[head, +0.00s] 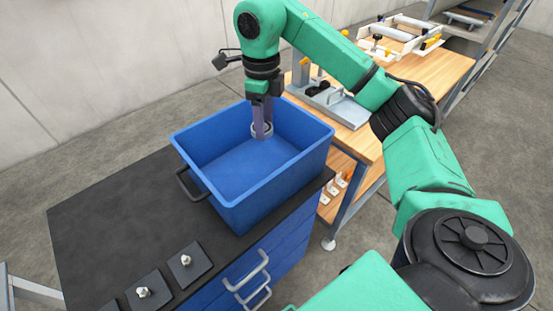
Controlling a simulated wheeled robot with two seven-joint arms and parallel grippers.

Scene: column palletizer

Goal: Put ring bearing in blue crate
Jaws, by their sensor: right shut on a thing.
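The ring bearing (262,134) is a small grey metal ring at the tips of my right gripper (262,130). The gripper points down and is shut on the ring. The blue crate (254,189) stands open on the dark top of a cabinet. The ring is inside the crate's outline, near its back right part; I cannot tell how far it is above the crate floor. The visible crate floor is empty. My left gripper is not in view.
The dark cabinet top (98,216) has free room left of the crate. Black plates with small metal knobs (186,260) lie along its front. A wooden workbench (433,68) with fixtures stands behind on the right. My right arm spans the right side.

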